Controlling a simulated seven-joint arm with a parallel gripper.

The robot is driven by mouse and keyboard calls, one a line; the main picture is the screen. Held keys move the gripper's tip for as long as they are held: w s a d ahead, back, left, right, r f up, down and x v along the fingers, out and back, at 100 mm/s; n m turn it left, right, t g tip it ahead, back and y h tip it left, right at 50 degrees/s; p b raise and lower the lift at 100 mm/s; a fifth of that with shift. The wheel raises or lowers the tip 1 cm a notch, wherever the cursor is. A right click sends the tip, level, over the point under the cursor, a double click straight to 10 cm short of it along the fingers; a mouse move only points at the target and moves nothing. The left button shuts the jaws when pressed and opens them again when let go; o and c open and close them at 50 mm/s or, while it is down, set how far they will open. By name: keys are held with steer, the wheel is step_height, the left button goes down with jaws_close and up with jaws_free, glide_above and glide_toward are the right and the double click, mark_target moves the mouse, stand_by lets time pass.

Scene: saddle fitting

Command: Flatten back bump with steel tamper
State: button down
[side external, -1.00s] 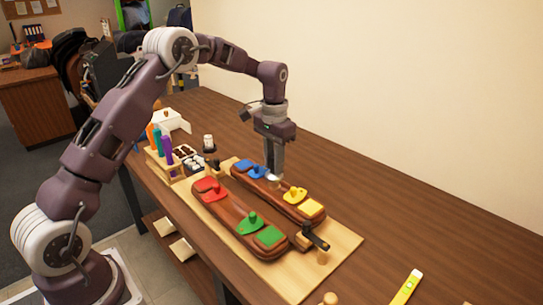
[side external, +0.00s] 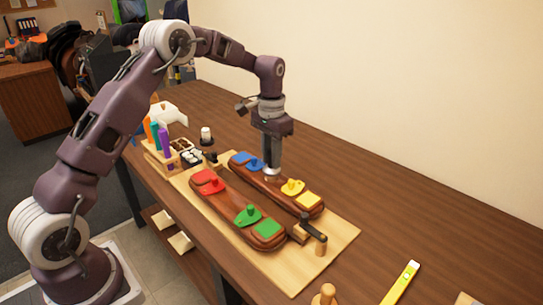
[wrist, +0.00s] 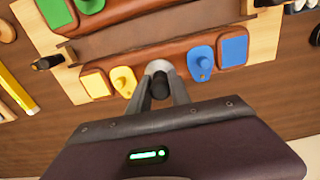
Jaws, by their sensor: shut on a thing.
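My gripper (side external: 273,172) is shut on the steel tamper (side external: 272,177), a round metal head below the fingertips. The tamper is over the back brown leather panel, between the blue piece (side external: 248,161) and the yellow piece (side external: 292,187). Its head looks to be at the panel surface, but I cannot tell whether it presses. In the wrist view the tamper (wrist: 159,68) shows a grey disc and a dark handle between the fingers. The bump is not visible; the tamper and fingers cover that spot. The front panel bears a red piece (side external: 210,182) and a green piece (side external: 247,215).
The panels rest on a pale wooden board (side external: 335,245) with a black-handled clamp (side external: 314,230) at the near end. A rack of coloured tools (side external: 160,150) stands at the left. A yellow level (side external: 402,281) lies at the front right. The table's right side is mostly clear.

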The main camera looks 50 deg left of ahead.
steer(key=shift+f, duration=1.05)
stand_by(1.8)
steer(key=shift+r, duration=0.1)
steer(key=shift+r, duration=2.5)
steer(key=shift+r, duration=0.1)
